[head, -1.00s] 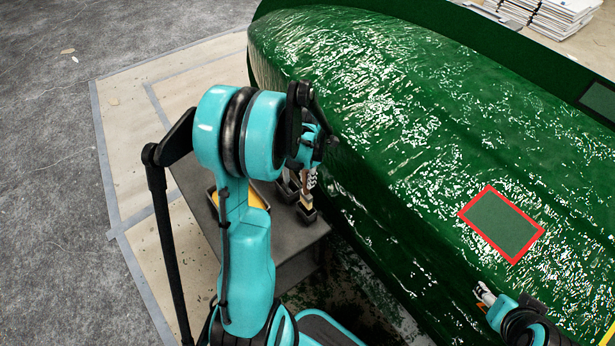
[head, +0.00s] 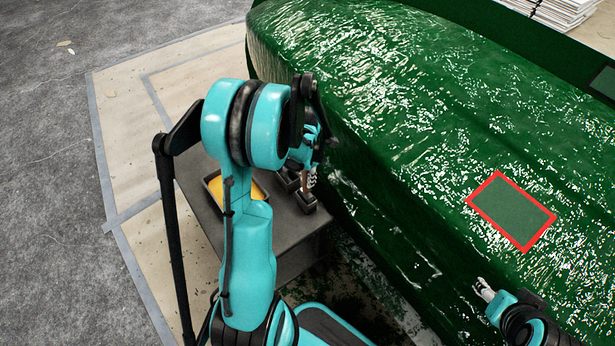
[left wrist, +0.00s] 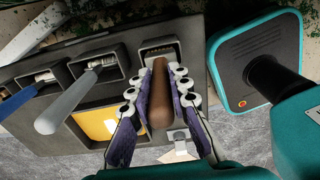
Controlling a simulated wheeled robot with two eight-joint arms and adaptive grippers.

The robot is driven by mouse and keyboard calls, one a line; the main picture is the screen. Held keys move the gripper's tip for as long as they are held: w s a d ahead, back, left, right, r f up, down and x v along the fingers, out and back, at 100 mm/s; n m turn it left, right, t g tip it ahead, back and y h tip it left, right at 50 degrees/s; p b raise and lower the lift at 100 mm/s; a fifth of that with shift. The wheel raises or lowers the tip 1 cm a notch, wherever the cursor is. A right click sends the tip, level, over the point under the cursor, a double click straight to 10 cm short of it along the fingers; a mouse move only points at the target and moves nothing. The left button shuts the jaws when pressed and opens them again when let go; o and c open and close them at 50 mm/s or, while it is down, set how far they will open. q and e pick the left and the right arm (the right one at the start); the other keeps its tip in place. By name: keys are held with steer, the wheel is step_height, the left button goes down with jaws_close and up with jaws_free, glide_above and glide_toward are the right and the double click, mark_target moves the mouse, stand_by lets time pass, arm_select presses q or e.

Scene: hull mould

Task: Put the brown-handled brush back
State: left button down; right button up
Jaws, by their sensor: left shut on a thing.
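My left gripper (head: 311,180) is over the small dark stand beside the hull; it also shows in the left wrist view (left wrist: 160,90). It is shut on the brown-handled brush (left wrist: 160,100), with the handle between its fingers. The brush's lower end is at the rightmost black holder (left wrist: 174,44) in the wrist view. Its bristles are hidden, and they seem to be down inside that holder. I cannot tell whether it rests on the bottom. My right gripper (head: 483,289) is at the lower right beside the hull, too small to tell its opening.
Two other holders carry a grey-handled brush (left wrist: 68,102) and a blue-handled brush (left wrist: 16,101). A yellow-filled tray (head: 258,190) sits on the stand (head: 290,235). The green hull (head: 400,130), with a red-framed patch (head: 511,211), stands close on the right.

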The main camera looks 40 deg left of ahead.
stand_by(0.4)
arm_select(q)
steer(key=shift+f, duration=0.55)
steer(key=c, duration=1.3)
jaws_free()
steer(key=shift+c, duration=0.2)
step_height(320, 180, up, 12)
steer(key=shift+d, duration=0.1)
